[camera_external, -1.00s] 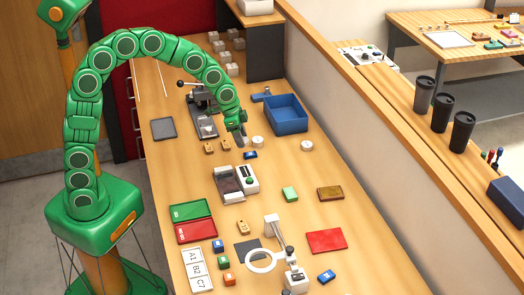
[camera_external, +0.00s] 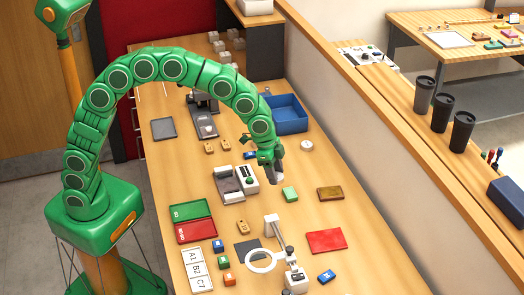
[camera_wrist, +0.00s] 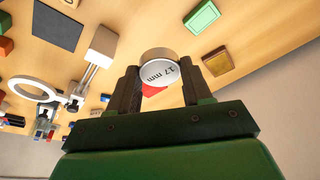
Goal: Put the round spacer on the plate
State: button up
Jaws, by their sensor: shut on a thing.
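A round white spacer marked "17 mm" (camera_wrist: 160,73) is pinched between the fingertips of my gripper (camera_wrist: 158,82) in the wrist view. In the external view my gripper (camera_external: 277,176) hangs above the table, right of the white-and-green device; the spacer is hard to make out there. Several flat pieces could be the plate: a grey one (camera_external: 163,128) at the far left, a dark one (camera_external: 246,249) by the magnifier, a red one (camera_external: 327,240) at the right and a brown one (camera_external: 330,194). I cannot tell which is meant.
A second white disc (camera_external: 306,146) lies near the blue bin (camera_external: 290,117). A green square (camera_external: 290,194) lies just below my gripper in the picture. The magnifier (camera_external: 270,260) stands upright at the front. Bare table lies between the brown and red pieces.

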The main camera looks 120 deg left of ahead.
jog(key=w+d+m, duration=0.2)
jog(key=w+d, duration=0.6)
jog(key=d, duration=0.2)
send_near(328, 240)
jog(key=shift+w+f+h, duration=0.15)
jog(key=shift+f+h, duration=0.15)
jog(key=shift+f, duration=0.35)
jog(key=shift+w+a+f, duration=0.15)
jog(key=shift+w+f, duration=0.15)
jog(key=shift+f, duration=0.25)
jog(key=shift+w+a+f, duration=0.1)
jog(key=shift+w+f, duration=0.25)
jog(key=shift+f, duration=1.45)
jog(key=shift+f, duration=0.1)
jog(key=o, duration=1.1)
jog(key=shift+c, duration=0.2)
jog(key=v, duration=1.2)
